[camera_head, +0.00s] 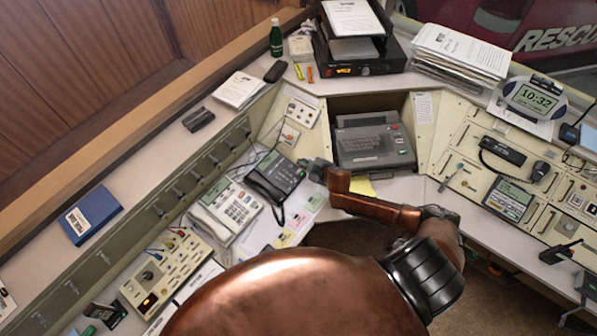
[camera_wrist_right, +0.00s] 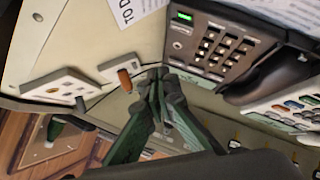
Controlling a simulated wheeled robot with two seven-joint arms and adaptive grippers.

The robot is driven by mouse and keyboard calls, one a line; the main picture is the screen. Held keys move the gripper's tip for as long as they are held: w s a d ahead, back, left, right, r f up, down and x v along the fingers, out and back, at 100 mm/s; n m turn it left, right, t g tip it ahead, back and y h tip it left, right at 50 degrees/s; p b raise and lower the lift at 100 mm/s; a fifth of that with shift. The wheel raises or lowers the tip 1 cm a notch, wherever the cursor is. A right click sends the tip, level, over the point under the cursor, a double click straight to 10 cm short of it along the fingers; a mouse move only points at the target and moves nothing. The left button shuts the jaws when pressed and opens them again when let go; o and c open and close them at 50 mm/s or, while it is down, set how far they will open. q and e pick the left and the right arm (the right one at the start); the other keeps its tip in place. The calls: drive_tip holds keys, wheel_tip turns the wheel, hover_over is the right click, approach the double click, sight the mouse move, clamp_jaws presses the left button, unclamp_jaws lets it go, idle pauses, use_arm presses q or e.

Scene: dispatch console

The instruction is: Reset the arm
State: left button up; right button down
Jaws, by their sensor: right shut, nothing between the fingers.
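In the right wrist view the right gripper's fingers (camera_wrist_right: 160,82) are together and empty. The phone with a green display (camera_wrist_right: 212,45) is to their right. A white plate with a brown knob (camera_wrist_right: 125,79) and another plate with a dark toggle (camera_wrist_right: 80,102) are to their left. I cannot tell whether the fingertips touch the panel. My left gripper is not in view.
A multi-button phone (camera_head: 228,208) and papers lie left of my arm. A knob panel (camera_head: 165,275) is at lower left. A radio panel (camera_head: 510,200) is on the right.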

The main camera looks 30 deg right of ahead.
idle(0.4)
drive_tip(key=s+a+m+g+h, duration=0.2)
drive_tip(key=s+a+m, duration=0.35)
drive_tip(key=s, duration=0.75)
drive_tip(key=s+d+r+m+g, duration=0.1)
drive_tip(key=s+r+m+g, duration=0.15)
drive_tip(key=s, duration=0.95)
drive_tip(key=s+d+r+m+g, duration=0.1)
drive_tip(key=s+d+r+g, duration=0.15)
drive_tip(key=s, duration=0.85)
wheel_tip(320, 180, down, 36)
drive_tip(key=s+a+g+b, duration=0.2)
drive_tip(key=b, duration=0.3)
drive_tip(key=s+f+b, duration=0.3)
drive_tip(key=s+f, duration=1.6)
drive_tip(key=shift+a+f+n+g+y, duration=0.15)
drive_tip(key=shift+f+n+g+y, duration=0.15)
drive_tip(key=shift+f+n+g, duration=0.1)
